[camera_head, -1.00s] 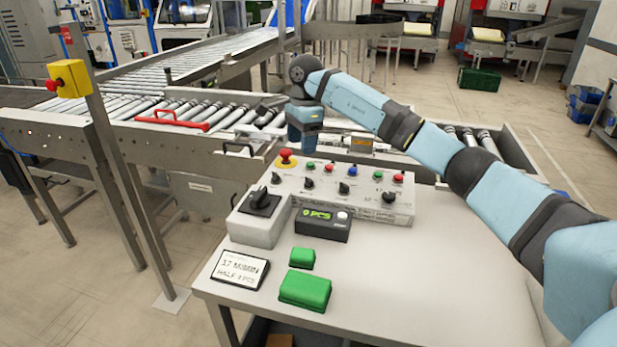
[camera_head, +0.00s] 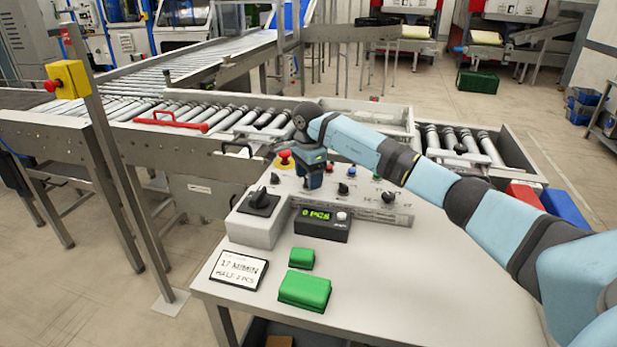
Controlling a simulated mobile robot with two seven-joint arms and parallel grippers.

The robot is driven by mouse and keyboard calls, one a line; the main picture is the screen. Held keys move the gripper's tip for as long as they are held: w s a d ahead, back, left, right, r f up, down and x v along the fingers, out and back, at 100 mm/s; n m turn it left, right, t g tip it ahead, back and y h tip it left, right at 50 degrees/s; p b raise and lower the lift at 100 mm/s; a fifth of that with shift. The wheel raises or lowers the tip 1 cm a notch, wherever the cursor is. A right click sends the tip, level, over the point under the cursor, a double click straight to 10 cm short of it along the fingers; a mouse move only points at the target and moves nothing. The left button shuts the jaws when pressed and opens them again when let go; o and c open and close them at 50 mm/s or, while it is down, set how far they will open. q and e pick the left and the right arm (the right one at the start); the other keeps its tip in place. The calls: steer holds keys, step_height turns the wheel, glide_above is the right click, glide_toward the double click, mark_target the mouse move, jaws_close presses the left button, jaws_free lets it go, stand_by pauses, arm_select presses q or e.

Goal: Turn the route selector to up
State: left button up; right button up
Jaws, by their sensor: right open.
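A grey control panel (camera_head: 375,212) stands on the white table, with several small black knobs, coloured buttons and a red emergency stop (camera_head: 285,157). A larger black rotary knob (camera_head: 263,200) sits on a grey box at the panel's left end. The labels are too small to read, so I cannot tell which knob is the route selector. My right gripper (camera_head: 313,186) points down over the panel's left-middle part, open, right of the large knob. It hides some controls beneath it, and contact cannot be told. My left gripper is out of view.
A black counter box (camera_head: 322,224) reads "0 PCS". Two green blocks (camera_head: 305,290) and a sign card (camera_head: 238,269) lie in front of it. A roller conveyor (camera_head: 255,118) runs behind. Red (camera_head: 525,196) and blue (camera_head: 566,209) items stand at the table's right. The table's front right is clear.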

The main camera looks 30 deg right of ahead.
steer(key=shift+f, duration=0.2)
steer(key=c, duration=0.9)
steer(key=shift+c, duration=0.2)
